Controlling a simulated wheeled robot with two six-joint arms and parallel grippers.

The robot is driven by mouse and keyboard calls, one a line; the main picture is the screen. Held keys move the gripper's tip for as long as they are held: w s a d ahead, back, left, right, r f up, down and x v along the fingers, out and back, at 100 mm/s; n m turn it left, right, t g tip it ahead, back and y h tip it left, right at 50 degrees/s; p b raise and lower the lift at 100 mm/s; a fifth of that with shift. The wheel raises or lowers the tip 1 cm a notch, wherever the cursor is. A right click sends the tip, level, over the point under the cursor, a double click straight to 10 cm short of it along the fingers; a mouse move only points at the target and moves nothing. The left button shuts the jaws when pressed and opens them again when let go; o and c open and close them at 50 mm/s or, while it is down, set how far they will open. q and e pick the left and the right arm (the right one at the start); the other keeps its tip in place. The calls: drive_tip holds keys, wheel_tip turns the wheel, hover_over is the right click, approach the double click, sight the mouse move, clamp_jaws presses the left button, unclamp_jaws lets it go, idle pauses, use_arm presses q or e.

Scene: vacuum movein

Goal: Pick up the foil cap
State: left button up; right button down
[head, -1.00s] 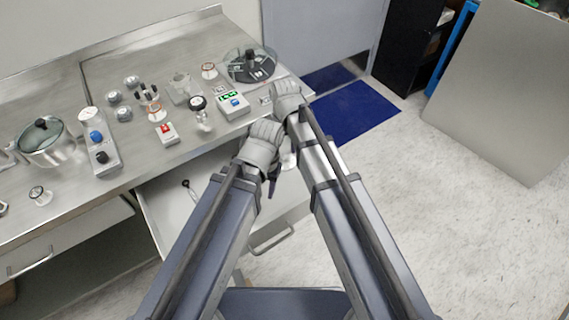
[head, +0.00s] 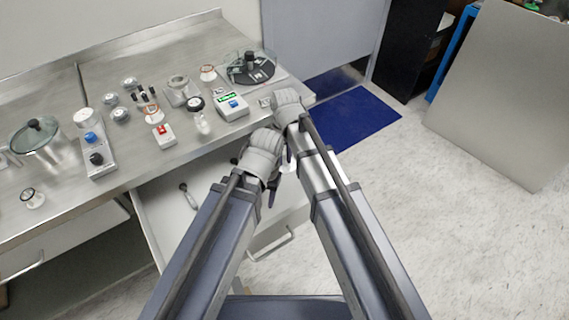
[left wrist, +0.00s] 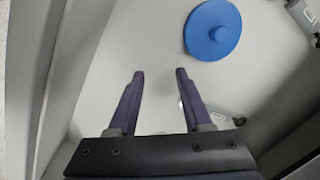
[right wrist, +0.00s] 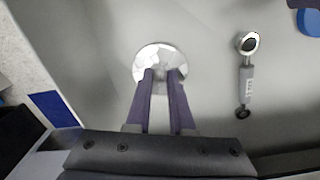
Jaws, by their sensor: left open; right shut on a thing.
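The foil cap (right wrist: 146,57) is a shiny, crinkled silver disc in the right wrist view. My right gripper (right wrist: 161,72) is shut on it, with a finger on either side of its near part. In the head view my right gripper (head: 291,152) is over the open drawer's right part, and the cap is mostly hidden by my arms. My left gripper (left wrist: 160,72) is open and empty over the drawer, and its fingers point toward a blue round lid (left wrist: 205,45). In the head view my left gripper (head: 271,190) is just left of the right one.
The open drawer (head: 155,215) also holds a metal tool with a round head (right wrist: 247,85). Above it, the steel bench (head: 140,170) carries several instruments, jars and a pot (head: 38,138).

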sight(284, 160)
idle(0.7)
use_arm(q)
wheel_tip(284, 160, up, 10)
drive_tip(key=p, duration=1)
use_arm(e)
wheel_tip(284, 160, up, 10)
